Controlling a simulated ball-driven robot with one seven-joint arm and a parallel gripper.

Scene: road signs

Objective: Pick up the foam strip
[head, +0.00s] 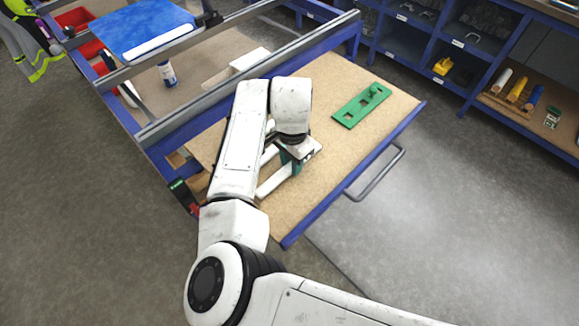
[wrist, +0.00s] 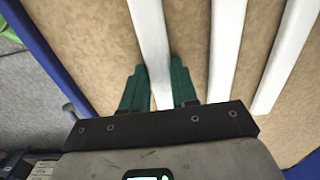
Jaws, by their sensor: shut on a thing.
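White foam strips lie side by side on the tan board of the worktable. In the wrist view, one strip (wrist: 148,30) runs between the green fingers of my gripper (wrist: 158,84), which is shut on it. Two more white strips, a middle one (wrist: 225,45) and a right one (wrist: 287,55), lie to the right, apart from the fingers. In the head view, my gripper (head: 291,163) is low over the board, and a white strip (head: 272,182) shows beside it. My arm hides much of the strips there.
A grey rail (head: 240,77) crosses behind my arm. Blue shelves (head: 440,38) stand at the back right. A metal handle (head: 377,178) juts from the table edge. Floor at right is clear.

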